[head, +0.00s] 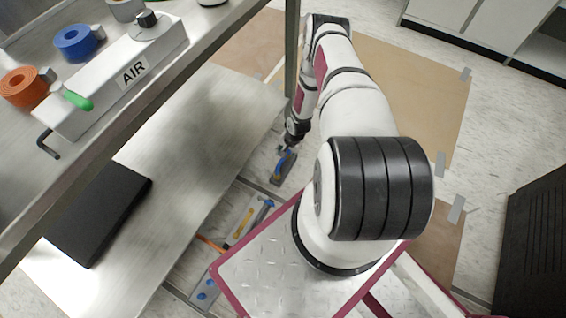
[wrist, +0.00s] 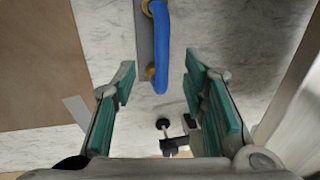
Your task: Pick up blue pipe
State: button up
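The blue pipe (wrist: 161,45) is a curved blue handle-like tube with brass-coloured ends, mounted along a narrow grey plate. In the wrist view it lies at the top centre, ahead of my gripper (wrist: 160,95) and between the lines of its two fingers. The fingers, with green pads, are wide apart with nothing between them. In the head view the pipe (head: 287,163) is low by the floor, just beyond my gripper (head: 284,148) at the arm's end. The contact between them is too small to tell there.
A metal shelf (head: 195,120) stands at left, with a black box (head: 97,212) on it and an AIR panel (head: 120,80) above. Its post (head: 291,50) is close to my arm. A small black fitting (wrist: 168,135) sits below the pipe. Brown board (head: 420,85) covers floor at right.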

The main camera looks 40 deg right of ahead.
jog(key=shift+w+a+f+b, duration=0.1)
jog(key=shift+w+f+b, duration=0.25)
jog(key=shift+f, duration=0.65)
jog(key=shift+w+f+b, duration=0.1)
jog(key=shift+f+b, duration=0.3)
jog(key=shift+f, duration=0.6)
jog(key=shift+w+a+f+b, duration=0.1)
jog(key=shift+w+f+b, duration=0.25)
jog(key=shift+f, duration=0.65)
jog(key=shift+s, duration=0.1)
grip_shut()
